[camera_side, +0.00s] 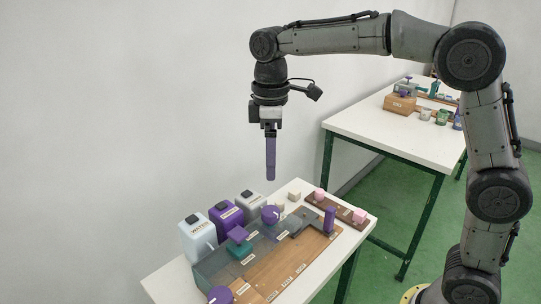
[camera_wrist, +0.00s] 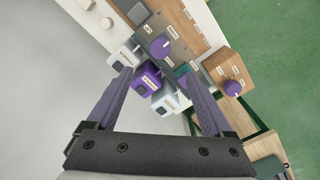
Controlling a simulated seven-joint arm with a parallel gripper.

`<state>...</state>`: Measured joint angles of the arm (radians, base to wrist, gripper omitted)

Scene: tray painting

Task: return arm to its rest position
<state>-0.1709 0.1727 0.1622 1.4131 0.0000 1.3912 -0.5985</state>
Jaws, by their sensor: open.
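My gripper (camera_side: 270,179) hangs from my arm, pointing down, with purple fingers, well above the near table. In the wrist view its two purple fingers (camera_wrist: 157,76) stand wide apart with nothing between them. Below it are a white container labelled WATER (camera_side: 199,239), a purple container (camera_side: 227,222) and a grey container (camera_side: 250,206) in a row.
A purple post (camera_side: 330,219) stands upright at the tray's far end. Pink blocks (camera_side: 359,215) sit on a brown strip (camera_side: 339,209) behind it. A second white table (camera_side: 380,131) with a box and several small pots stands at the back. The air around my gripper is clear.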

